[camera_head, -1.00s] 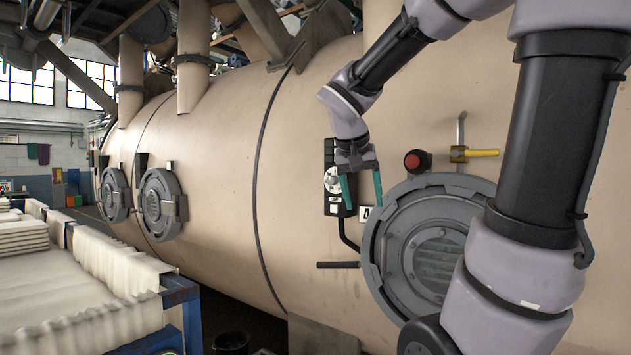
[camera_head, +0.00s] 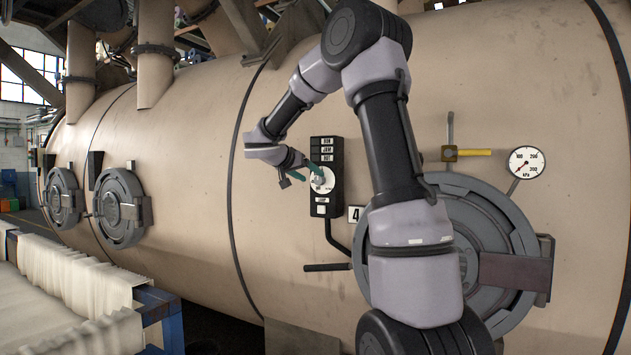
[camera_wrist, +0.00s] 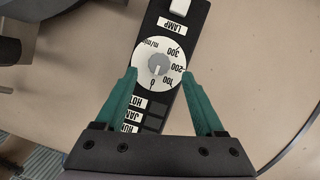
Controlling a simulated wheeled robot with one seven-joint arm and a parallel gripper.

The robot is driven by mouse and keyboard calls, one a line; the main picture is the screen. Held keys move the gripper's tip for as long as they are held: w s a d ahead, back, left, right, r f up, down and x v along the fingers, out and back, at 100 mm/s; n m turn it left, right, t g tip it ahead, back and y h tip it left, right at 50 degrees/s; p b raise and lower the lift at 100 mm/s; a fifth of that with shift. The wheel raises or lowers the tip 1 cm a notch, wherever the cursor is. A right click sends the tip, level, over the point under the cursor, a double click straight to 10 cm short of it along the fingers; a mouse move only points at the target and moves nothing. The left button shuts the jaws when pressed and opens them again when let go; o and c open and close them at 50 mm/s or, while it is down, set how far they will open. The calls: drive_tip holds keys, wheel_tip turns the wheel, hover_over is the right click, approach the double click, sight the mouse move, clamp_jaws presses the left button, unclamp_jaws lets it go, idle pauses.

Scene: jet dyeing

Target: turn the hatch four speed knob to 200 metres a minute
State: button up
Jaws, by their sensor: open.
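The hatch four speed knob (camera_wrist: 158,66) is a small grey knob on a white round dial (camera_wrist: 148,48) marked m/min, with 0, 100, 200 and 300. The dial also shows on the black control panel (camera_head: 336,153) in the head view. In the wrist view the knob's long axis runs towards the 0 and 100 side; its exact reading is too small to tell. My gripper (camera_wrist: 159,74) is open, its two green fingers on either side of the dial and the knob between them. Whether either finger touches anything is unclear. The gripper (camera_head: 303,172) comes at the panel from the left.
A number 4 plate (camera_head: 355,214) is right of the panel. The round hatch (camera_head: 480,215) is partly behind my arm. A black bar handle (camera_head: 327,267), a yellow-handled valve (camera_head: 467,153) and a gauge (camera_head: 526,162) stick out nearby. The vessel wall left of the panel is clear.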

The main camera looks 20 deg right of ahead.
sight(318, 180)
drive_tip(key=shift+x, duration=2.35)
drive_tip(key=shift+s, duration=0.1)
drive_tip(key=shift+c, duration=0.3)
clamp_jaws()
